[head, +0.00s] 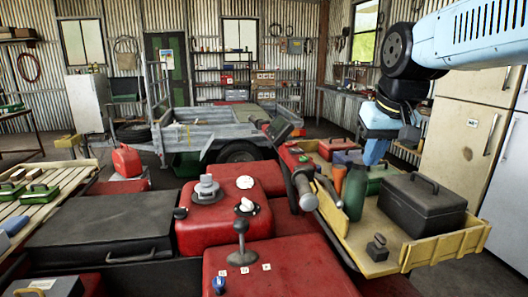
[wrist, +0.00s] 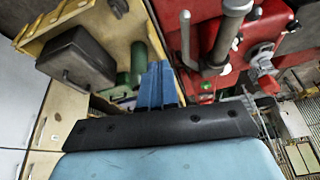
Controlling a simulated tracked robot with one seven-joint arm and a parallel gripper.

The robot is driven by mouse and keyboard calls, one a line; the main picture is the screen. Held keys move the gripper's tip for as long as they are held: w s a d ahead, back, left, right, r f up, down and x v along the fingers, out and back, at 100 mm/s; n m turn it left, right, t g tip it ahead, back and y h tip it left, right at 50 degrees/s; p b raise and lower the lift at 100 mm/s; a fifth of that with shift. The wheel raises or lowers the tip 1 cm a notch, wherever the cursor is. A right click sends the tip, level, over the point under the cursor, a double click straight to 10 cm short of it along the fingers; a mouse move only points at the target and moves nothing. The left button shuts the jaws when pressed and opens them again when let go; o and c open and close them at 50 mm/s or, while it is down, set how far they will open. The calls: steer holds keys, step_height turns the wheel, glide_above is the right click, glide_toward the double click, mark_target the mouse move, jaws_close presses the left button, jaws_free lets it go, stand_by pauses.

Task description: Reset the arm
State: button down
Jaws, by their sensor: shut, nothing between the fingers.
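My light-blue arm reaches in from the upper right in the head view and bends down at its dark joints. My gripper (head: 374,160) hangs over the yellow wooden tray (head: 440,248). In the wrist view its blue fingers (wrist: 157,66) are together with nothing between them. Below and around it are a black toolbox (head: 422,205), a green bottle (head: 355,192) and an orange-brown cylinder (head: 338,177). The wrist view shows the black toolbox (wrist: 78,57) left of the fingers and the red quad's handlebar (wrist: 228,38) to the right.
The red quad body (head: 270,268) with a lever and knobs fills the front. A grey trailer (head: 205,130) stands behind. Cream cabinets (head: 465,130) stand close on the right beside my arm. A pallet (head: 60,178) with green boxes is at left.

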steer(key=s+d+f+t, duration=0.1)
steer(key=s+f, duration=0.5)
steer(key=s, duration=0.2)
steer(key=shift+s+d+f, duration=0.2)
steer(key=shift+s+f, duration=0.05)
steer(key=shift+s, duration=0.15)
stand_by(0.4)
